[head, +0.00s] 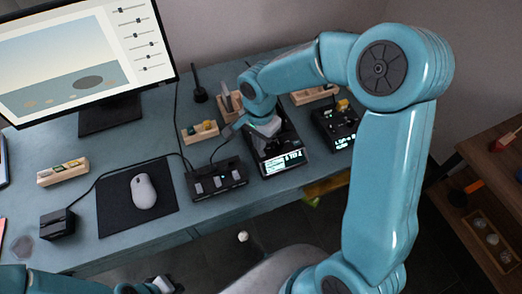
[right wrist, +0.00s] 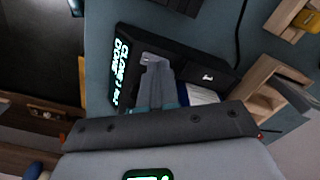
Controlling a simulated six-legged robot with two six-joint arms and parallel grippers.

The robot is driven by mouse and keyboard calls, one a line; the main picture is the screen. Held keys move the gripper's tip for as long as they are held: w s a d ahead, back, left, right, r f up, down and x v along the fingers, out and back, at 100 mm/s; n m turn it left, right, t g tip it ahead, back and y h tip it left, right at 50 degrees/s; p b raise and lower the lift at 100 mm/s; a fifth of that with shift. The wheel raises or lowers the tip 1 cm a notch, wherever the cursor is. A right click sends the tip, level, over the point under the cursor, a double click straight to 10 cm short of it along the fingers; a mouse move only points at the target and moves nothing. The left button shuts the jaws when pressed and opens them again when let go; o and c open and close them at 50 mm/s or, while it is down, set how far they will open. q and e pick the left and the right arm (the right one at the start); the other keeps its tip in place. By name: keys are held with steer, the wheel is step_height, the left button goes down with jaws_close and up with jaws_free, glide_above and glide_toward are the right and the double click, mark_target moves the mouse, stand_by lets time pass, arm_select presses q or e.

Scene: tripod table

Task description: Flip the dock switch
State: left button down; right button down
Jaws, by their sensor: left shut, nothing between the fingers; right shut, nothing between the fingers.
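The dock (head: 283,163) is a black box with a lit display, near the desk's front edge in the head view. In the right wrist view the dock (right wrist: 128,38) shows lit text that seems to include "CLONE" and "DONE". A small white mark or switch (right wrist: 208,77) shows on its black top; I cannot tell which. My right gripper (head: 266,130) is shut and empty, over the dock; its grey fingers (right wrist: 152,62) reach over the dock's top, contact unclear. My left gripper (head: 162,285) is shut and empty at the bottom edge, away from the dock.
A black device with several buttons (head: 216,180) stands left of the dock, and another lit black device (head: 338,124) stands right of it. Wooden holders (head: 200,133) stand behind. A mouse (head: 143,191) lies on a black pad. A wooden shelf (head: 470,215) is at the right.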

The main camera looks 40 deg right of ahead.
steer(key=shift+f+b, duration=0.4)
steer(key=shift+f, duration=0.05)
steer(key=shift+r, duration=0.1)
steer(key=shift+r+p, duration=2.3)
steer(key=shift+r, duration=1.2)
